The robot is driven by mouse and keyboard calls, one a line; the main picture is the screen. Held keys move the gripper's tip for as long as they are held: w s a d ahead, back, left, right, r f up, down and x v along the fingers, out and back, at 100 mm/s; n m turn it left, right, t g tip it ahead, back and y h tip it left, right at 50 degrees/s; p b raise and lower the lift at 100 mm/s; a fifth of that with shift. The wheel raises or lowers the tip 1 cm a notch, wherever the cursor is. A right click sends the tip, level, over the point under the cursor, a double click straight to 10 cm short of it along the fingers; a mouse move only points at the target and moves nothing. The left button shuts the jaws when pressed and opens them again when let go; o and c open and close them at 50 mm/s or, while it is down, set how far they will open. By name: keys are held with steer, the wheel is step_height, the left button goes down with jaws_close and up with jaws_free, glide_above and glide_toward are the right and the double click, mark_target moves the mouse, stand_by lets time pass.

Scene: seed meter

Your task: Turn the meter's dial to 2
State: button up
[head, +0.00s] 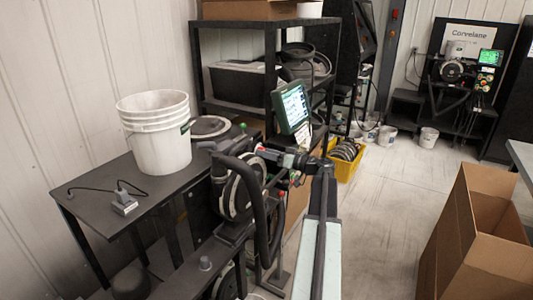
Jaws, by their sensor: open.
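The seed meter (234,190) is a dark round housing on a black stand left of centre, with a thick black hose curving down beside it. Its dial and any numbers are too small or hidden to make out. My arm reaches up from the bottom centre and bends left. My gripper (264,152) is at the upper right edge of the meter, open. I cannot tell whether it touches the meter or is around the dial.
A black table (95,205) with a white bucket stack (160,140) is left. An open cardboard box (480,250) stands right. A yellow crate (349,165) is behind my arm. Floor between arm and box is clear.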

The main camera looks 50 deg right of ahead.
steer(key=v, duration=0.7)
steer(key=shift+s, duration=0.25)
